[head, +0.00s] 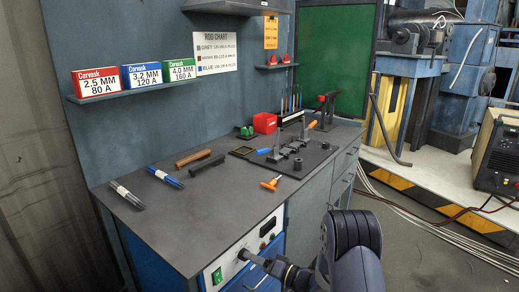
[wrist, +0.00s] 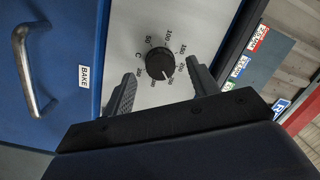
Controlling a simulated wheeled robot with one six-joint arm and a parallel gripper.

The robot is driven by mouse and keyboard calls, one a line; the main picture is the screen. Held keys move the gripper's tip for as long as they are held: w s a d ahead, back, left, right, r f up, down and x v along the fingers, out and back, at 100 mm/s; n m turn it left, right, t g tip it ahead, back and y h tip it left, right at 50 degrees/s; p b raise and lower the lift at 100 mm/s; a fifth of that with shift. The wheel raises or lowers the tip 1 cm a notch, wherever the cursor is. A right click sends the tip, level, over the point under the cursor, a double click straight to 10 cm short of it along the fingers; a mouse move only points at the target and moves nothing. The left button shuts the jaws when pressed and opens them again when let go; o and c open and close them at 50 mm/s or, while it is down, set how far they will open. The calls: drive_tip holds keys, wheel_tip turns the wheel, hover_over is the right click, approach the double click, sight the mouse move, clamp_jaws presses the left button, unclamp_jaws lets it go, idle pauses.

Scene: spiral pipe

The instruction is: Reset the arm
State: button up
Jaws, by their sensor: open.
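My gripper (wrist: 161,70) is open in the wrist view, with one finger on each side of a black round knob (wrist: 159,63). Gaps show between the fingers and the knob, and nothing is held. The knob sits on a pale panel with a numbered temperature dial, and its white mark points to the lower right. In the head view my arm reaches in from the lower right, and my gripper (head: 262,264) is at the front panel (head: 222,268) of the workbench cabinet. How far the fingertips are from the panel is hard to tell.
A blue door marked BAKE (wrist: 60,70) with a metal handle (wrist: 35,70) is left of the panel. The workbench top (head: 215,215) carries rods, a tool board and a red box (head: 265,123). Open floor (head: 420,230) lies to the right, with cables.

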drive_tip(key=shift+w+a, duration=0.35)
drive_tip(key=shift+a, duration=0.2)
drive_tip(key=shift+n, duration=0.3)
